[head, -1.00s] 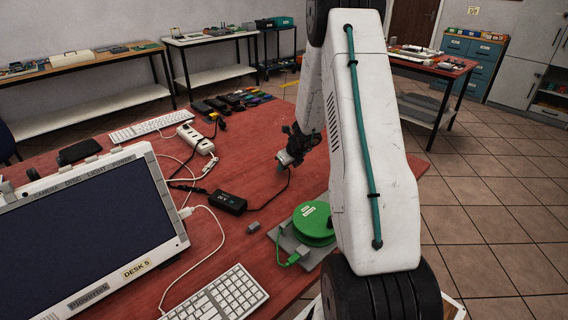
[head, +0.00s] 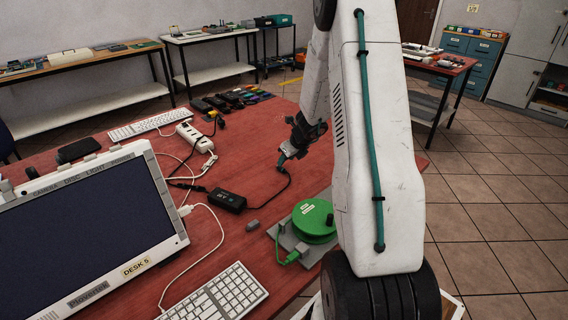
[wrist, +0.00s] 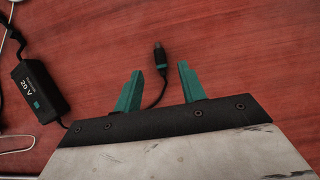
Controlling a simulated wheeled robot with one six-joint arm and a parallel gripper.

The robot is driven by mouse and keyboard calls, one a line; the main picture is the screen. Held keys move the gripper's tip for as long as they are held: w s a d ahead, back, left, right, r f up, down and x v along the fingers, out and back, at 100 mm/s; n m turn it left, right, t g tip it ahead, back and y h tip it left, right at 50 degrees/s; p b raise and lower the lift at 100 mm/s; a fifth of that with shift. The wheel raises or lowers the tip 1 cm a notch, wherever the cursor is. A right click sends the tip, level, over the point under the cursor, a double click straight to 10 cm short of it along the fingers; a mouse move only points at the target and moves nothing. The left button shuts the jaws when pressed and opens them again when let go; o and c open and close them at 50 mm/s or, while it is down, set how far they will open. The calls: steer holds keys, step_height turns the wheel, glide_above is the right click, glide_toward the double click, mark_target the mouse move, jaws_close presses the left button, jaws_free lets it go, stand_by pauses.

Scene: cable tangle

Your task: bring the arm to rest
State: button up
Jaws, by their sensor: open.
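My gripper (head: 283,160) hangs over the red desk to the right of the black power adapter (head: 228,200). In the wrist view its two teal fingers (wrist: 158,88) stand apart with nothing held between them. The adapter's black cable runs to a plug (wrist: 160,56) with a teal band, which lies on the desk just beyond the fingertips. In the wrist view the adapter (wrist: 38,85), marked 20 V, lies to the left. In the head view the fingertips are small, and my white arm hides part of the desk's right side.
A green cable reel (head: 315,218) on a grey base stands near the desk's front right. A monitor (head: 95,225), keyboard (head: 222,295) and white power strip (head: 195,138) are to the left. Several dark items (head: 232,100) lie at the back.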

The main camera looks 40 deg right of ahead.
steer(key=shift+v, duration=1.8)
